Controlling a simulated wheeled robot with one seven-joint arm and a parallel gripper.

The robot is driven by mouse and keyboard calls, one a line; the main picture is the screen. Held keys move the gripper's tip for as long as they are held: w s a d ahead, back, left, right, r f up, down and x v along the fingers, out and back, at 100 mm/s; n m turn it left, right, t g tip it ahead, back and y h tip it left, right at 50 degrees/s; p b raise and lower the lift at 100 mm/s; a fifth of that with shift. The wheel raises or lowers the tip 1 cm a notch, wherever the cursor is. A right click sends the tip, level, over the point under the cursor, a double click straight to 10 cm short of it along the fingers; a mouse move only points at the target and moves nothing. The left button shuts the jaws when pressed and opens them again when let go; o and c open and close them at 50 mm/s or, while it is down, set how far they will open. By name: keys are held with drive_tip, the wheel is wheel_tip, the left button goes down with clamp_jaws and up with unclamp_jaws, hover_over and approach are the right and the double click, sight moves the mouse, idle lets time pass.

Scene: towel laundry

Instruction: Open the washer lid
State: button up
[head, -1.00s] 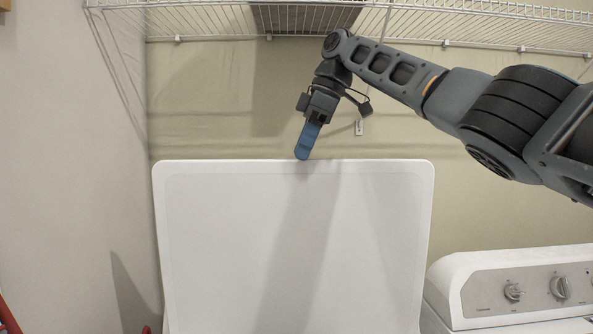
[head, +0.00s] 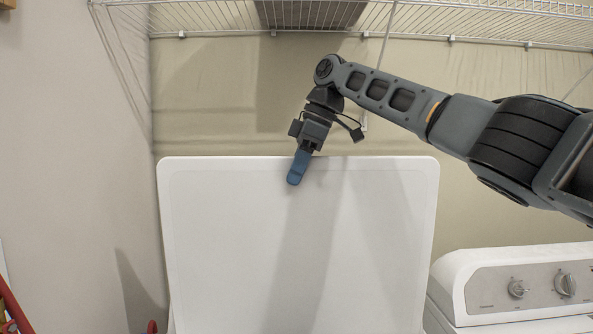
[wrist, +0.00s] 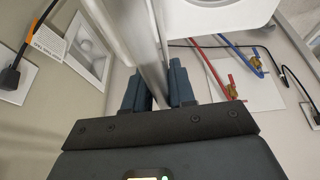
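The washer lid (head: 222,240) is a broad white panel that stands up and fills the lower middle of the head view. My gripper (head: 298,169) points down at its top edge. A blue fingertip overlaps the front of the lid just below that edge. In the wrist view my two dark fingers (wrist: 160,88) are a little apart. A pale grey edge, seemingly the lid seen edge-on (wrist: 136,38), runs down to the gap between them. I cannot tell whether they grip it.
A white appliance with a knob panel (head: 522,291) stands at the lower right. A wire shelf (head: 200,20) crosses the top of the wall.

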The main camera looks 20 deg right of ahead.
clamp_jaws()
